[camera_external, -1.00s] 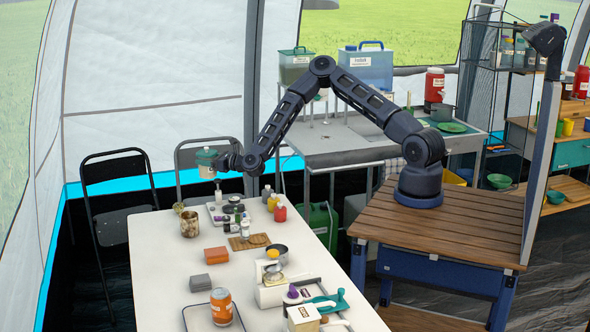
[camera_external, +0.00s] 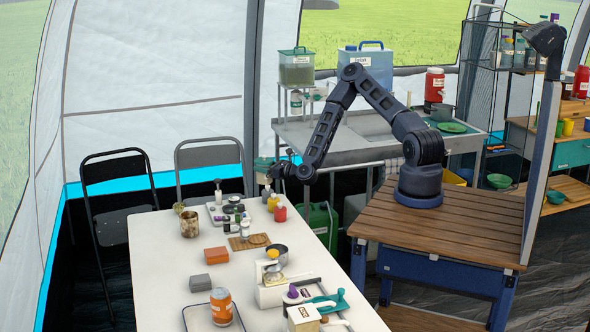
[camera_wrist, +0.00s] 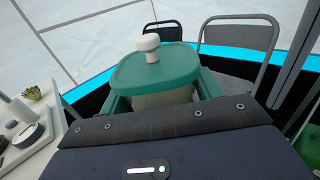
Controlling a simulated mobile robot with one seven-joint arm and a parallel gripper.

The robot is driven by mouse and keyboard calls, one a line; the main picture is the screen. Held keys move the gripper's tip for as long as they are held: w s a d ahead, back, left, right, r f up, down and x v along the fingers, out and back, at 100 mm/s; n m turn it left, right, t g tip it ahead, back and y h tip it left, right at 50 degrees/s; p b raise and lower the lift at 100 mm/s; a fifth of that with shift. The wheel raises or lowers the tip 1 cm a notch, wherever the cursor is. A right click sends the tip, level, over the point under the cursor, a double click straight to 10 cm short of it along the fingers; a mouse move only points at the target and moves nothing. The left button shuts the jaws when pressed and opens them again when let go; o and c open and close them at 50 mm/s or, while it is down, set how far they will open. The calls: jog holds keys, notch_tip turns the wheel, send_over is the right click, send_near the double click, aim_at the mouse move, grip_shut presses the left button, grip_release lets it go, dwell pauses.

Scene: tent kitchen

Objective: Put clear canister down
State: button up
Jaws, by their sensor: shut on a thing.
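The clear canister (camera_wrist: 162,98) has a green lid with a white knob and fills the middle of the wrist view. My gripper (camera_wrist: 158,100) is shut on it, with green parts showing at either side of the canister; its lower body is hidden. In the external view, the canister (camera_external: 263,170) is small and appears upright at the left of my gripper (camera_external: 275,171). It is held above the far right end of the white table (camera_external: 160,260), near its right edge; the exact height cannot be told.
Below and around it at the table's far end are a yellow jar (camera_external: 272,203), a red jar (camera_external: 280,213) and a tray (camera_external: 215,212) with small bottles. A patterned mug (camera_external: 189,224) stands at left. The table's left side is clear. Two chairs (camera_external: 115,190) stand behind.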

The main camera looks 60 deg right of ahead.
jog(key=shift+s+d, duration=0.3)
jog(key=shift+s, duration=0.05)
jog(key=a+r+n+g+y, duration=0.1)
jog(key=a+r+n+y, duration=0.15)
jog(key=a, duration=0.45)
jog(key=a+r+n+y, duration=0.2)
jog(key=a+r+y, duration=0.15)
jog(key=a, duration=0.45)
jog(key=s+a+n+g+y, duration=0.3)
jog(key=s+a+y, duration=0.3)
jog(key=a, duration=0.5)
jog(key=s+a+r+n+g+y, duration=0.1)
jog(key=s+a+n+g+y, duration=0.4)
jog(key=s, duration=1.1)
jog(key=s+a+r+n+g+y, duration=0.1)
jog(key=s+a+n+g, duration=0.65)
jog(key=s+a, duration=0.6)
jog(key=shift+s+d+f+m+g, duration=0.25)
jog(key=shift+s+d+f+m, duration=0.1)
jog(key=shift+f, duration=0.95)
jog(key=shift+s+d+f+m+g, duration=0.2)
jog(key=shift+s+f+m+g, duration=0.1)
jog(key=shift+f, duration=0.95)
jog(key=shift+s+d+f+m+g, duration=0.2)
jog(key=shift+s+d+f+m, duration=0.15)
jog(key=shift+f, duration=0.95)
jog(key=shift+f, duration=0.1)
jog(key=o, duration=1.3)
